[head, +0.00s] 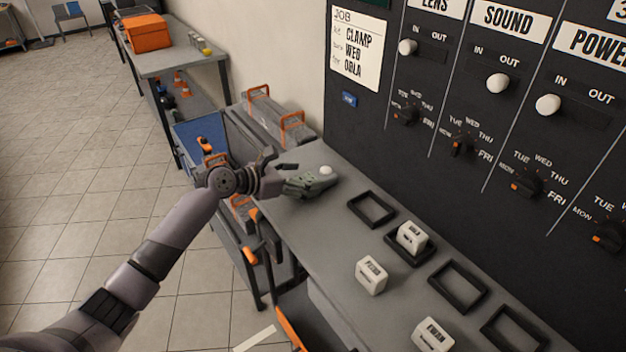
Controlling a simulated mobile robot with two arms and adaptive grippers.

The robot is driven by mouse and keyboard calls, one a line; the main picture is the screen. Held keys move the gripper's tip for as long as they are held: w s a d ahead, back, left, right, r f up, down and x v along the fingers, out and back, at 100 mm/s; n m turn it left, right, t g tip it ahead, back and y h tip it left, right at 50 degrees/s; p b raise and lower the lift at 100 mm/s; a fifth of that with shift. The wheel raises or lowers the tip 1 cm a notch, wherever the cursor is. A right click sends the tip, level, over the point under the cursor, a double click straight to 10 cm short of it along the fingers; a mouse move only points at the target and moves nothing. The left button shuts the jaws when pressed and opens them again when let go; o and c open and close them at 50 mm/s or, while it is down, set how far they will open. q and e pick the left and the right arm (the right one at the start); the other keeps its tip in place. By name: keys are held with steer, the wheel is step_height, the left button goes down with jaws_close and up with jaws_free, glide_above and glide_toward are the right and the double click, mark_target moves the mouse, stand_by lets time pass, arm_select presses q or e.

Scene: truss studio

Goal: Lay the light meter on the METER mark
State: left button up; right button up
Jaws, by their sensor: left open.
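The light meter (316,182), a grey-green body with a white dome, appears to be the item lying near the left end of the grey bench. My left gripper (291,174) is open right beside it, at its left end. I cannot tell whether the fingers touch it, since the lower finger and the meter overlap in the head view. I cannot make out a METER mark on the bench. My right gripper is not in view.
Black square frames (371,208) line the bench (327,234); one holds a white lettered block (411,236). More white blocks (371,275) stand in front. A black board with white knobs (497,83) rises behind. Grey orange-handled cases (272,115) stand beyond the bench's left end.

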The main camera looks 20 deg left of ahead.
mark_target(317, 176)
arm_select(q)
steer(key=x, duration=0.4)
steer(key=shift+d+r, duration=0.1)
steer(key=shift+s, duration=0.1)
steer(key=shift+c, duration=0.5)
steer(key=c, duration=1.2)
steer(key=shift+c, duration=0.8)
steer(key=shift+r, duration=0.15)
